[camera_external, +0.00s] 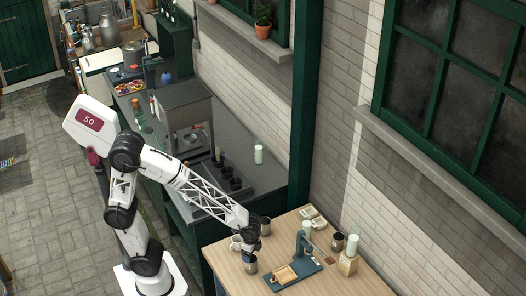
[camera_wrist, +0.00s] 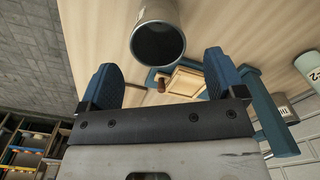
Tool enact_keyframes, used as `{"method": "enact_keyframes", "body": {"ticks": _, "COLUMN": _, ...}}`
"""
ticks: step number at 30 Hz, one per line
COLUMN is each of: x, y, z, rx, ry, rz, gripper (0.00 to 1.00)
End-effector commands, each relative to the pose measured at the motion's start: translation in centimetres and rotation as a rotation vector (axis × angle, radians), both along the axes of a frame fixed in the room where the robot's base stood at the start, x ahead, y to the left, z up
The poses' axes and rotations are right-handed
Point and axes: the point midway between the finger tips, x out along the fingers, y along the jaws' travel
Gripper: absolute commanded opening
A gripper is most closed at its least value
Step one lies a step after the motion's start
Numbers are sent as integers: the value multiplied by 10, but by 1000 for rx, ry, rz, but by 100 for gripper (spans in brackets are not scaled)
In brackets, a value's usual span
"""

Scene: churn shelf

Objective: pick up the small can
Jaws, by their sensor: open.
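A small grey metal can (camera_external: 250,265) with an open dark top stands on the wooden table, just below my gripper (camera_external: 251,249). In the wrist view a metal can (camera_wrist: 158,44), seen into its dark mouth, lies ahead of the gap between the two blue fingers of my gripper (camera_wrist: 159,66). The fingers are spread apart with nothing held between them. I cannot tell whether the fingertips reach beside the can's rim.
A blue stand with a wooden plate (camera_external: 286,275) is right of the can; its blue post (camera_wrist: 265,125) shows in the wrist view. A dark can (camera_external: 337,242) and a pale cylinder (camera_external: 352,244) stand further right. The table's front right is clear.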

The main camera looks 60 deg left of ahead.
Motion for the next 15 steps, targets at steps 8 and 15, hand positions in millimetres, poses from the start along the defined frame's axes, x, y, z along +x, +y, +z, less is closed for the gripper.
{"method": "enact_keyframes", "body": {"ticks": 8, "x": 0, "y": 0, "z": -21, "rx": 1, "ry": 2, "rz": 1, "gripper": 89}}
{"method": "enact_keyframes", "body": {"ticks": 15, "x": 0, "y": 0, "z": -25, "rx": 1, "ry": 1, "rz": 1, "gripper": 89}}
